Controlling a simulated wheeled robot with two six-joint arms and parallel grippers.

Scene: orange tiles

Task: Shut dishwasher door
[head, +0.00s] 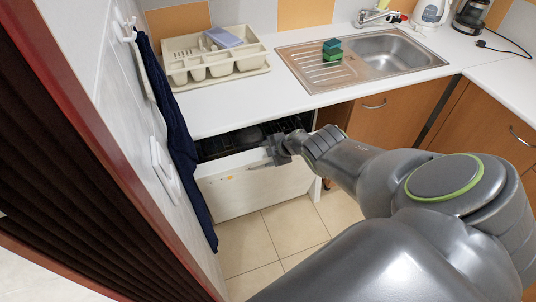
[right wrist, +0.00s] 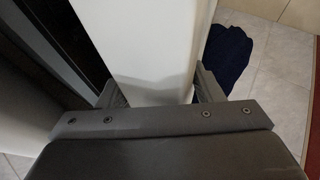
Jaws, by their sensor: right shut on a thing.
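The dishwasher door (head: 255,187) is a white panel under the counter at the left. It stands partly open, with its top edge out from the dark interior (head: 228,143). My right gripper (head: 272,150) is at the right part of the door's top edge and is shut on it. In the right wrist view the white door (right wrist: 150,45) runs between the two fingers of the right gripper (right wrist: 158,90). My left gripper is not in view.
A dark blue cloth (head: 180,125) hangs on the left wall beside the door. Tiled floor (head: 290,225) is clear in front.

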